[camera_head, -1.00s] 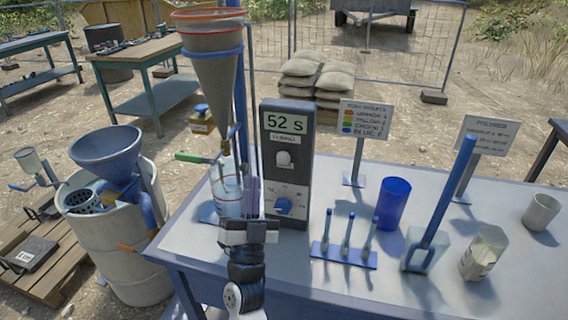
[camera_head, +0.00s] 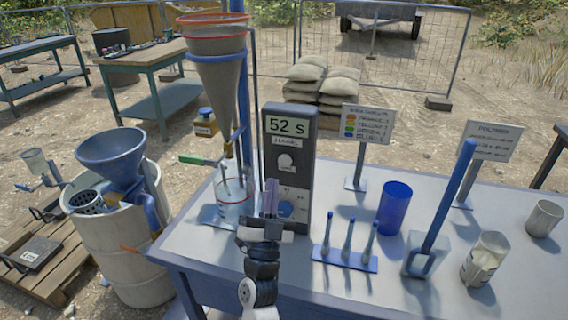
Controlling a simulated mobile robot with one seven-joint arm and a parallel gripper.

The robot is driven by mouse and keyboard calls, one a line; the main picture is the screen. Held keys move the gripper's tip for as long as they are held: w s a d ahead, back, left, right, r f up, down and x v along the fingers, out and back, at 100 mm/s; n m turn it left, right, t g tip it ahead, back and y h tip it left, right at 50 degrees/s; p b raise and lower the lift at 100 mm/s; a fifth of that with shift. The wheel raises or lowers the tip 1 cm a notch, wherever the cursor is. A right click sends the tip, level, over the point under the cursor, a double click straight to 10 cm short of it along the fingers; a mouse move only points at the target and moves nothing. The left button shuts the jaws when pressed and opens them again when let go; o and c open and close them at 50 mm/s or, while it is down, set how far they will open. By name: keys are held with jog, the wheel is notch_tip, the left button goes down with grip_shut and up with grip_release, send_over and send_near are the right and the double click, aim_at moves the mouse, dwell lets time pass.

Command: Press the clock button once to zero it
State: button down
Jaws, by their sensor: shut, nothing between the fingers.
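The clock (camera_head: 303,160) is a tall dark box standing on the table, with a display (camera_head: 287,127) that reads "52 S". A round white button (camera_head: 286,162) sits on its front below a small label. A blue knob (camera_head: 286,208) low on the front is partly hidden by my gripper. My gripper (camera_head: 271,186) is shut and empty, pointing away from me. In the picture its tip lies just below and left of the white button, and I see no contact with the button.
A metal cone (camera_head: 217,85) hangs above a glass beaker (camera_head: 234,200) close to the clock's left. Right of the clock stand a blue rack (camera_head: 344,258) of small brushes, a blue cup (camera_head: 394,208), signs and jars. The table front (camera_head: 330,300) is clear.

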aim_at(283, 157)
jog(key=shift+w+d+b, duration=0.1)
jog(key=shift+w+d, duration=0.2)
jog(key=shift+w, duration=0.6)
jog(key=shift+w+d+b, duration=0.1)
jog(key=shift+w+d, duration=0.2)
jog(key=shift+w, duration=0.6)
jog(key=shift+w+d+b, duration=0.1)
jog(key=shift+w+d, duration=0.2)
jog(key=shift+w, duration=0.6)
jog(key=shift+w, duration=0.1)
jog(key=shift+w+d, duration=0.1)
jog(key=shift+w, duration=0.2)
jog(key=shift+w+d, duration=0.2)
jog(key=shift+w, duration=0.35)
dwell(0.6)
jog(key=shift+s, duration=0.15)
jog(key=shift+s+a, duration=0.3)
jog(key=shift+s, duration=0.55)
jog(key=shift+s+a+p, duration=0.25)
jog(key=shift+s, duration=0.55)
jog(key=shift+s+a+p, duration=0.25)
jog(key=shift+s, duration=0.55)
jog(key=shift+s+a+p, duration=0.25)
jog(key=shift+s, duration=0.55)
